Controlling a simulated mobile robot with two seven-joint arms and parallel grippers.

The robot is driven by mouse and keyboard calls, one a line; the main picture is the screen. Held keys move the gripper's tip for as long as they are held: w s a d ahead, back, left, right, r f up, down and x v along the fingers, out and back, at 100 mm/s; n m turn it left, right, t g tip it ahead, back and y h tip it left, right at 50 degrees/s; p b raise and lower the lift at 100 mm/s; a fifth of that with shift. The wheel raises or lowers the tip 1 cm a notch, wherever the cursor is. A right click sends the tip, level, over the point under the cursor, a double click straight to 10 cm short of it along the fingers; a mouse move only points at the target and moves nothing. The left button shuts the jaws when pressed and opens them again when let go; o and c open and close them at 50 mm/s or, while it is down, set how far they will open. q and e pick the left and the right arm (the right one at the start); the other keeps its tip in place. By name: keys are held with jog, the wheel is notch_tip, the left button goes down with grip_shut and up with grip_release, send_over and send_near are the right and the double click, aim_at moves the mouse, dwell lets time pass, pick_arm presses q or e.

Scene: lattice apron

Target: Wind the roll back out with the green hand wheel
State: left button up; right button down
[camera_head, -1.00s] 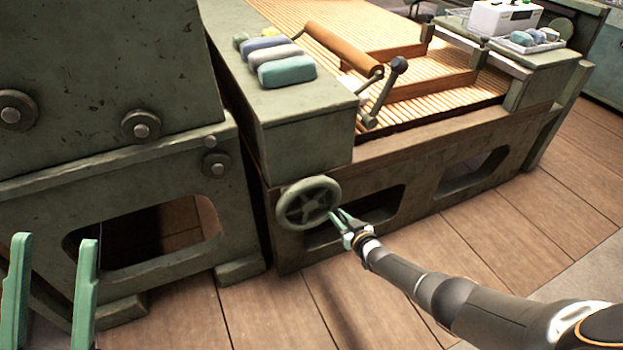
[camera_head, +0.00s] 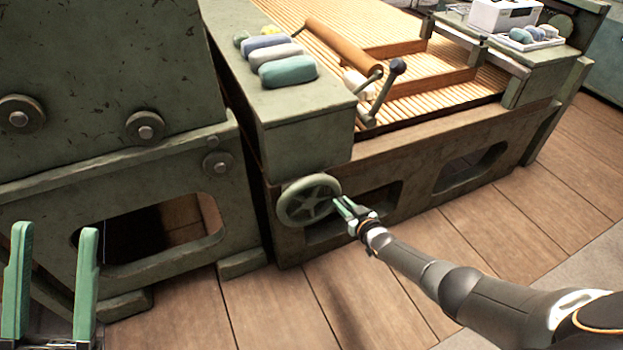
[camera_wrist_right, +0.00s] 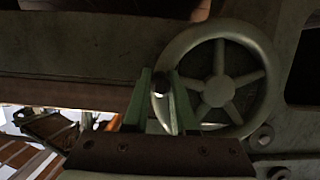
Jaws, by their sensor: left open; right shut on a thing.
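The green hand wheel (camera_head: 309,201), spoked, sits upright on the front of the machine's end block; it also shows in the right wrist view (camera_wrist_right: 218,91). My right gripper (camera_head: 341,204) is at the wheel's right rim, shut on its handle. In the right wrist view a small round knob (camera_wrist_right: 161,83) shows between the two green fingers, beside the rim. The roll (camera_head: 345,46), a brown cylinder, lies across the slatted bed. My left gripper (camera_head: 53,238) is open and empty at the lower left, away from the wheel.
Several rounded bundles (camera_head: 288,71) lie on the end block. A lever with a dark ball (camera_head: 398,67) stands beside the roll. A white box (camera_head: 503,14) and a tray are at the back right. A large green machine (camera_head: 100,70) stands left. The plank floor (camera_head: 300,310) in front is clear.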

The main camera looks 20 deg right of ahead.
aim_at(337, 191)
notch_tip(337, 191, up, 4)
jog(key=p, duration=0.3)
jog(key=shift+a+f, duration=0.1)
jog(key=shift+f, duration=0.15)
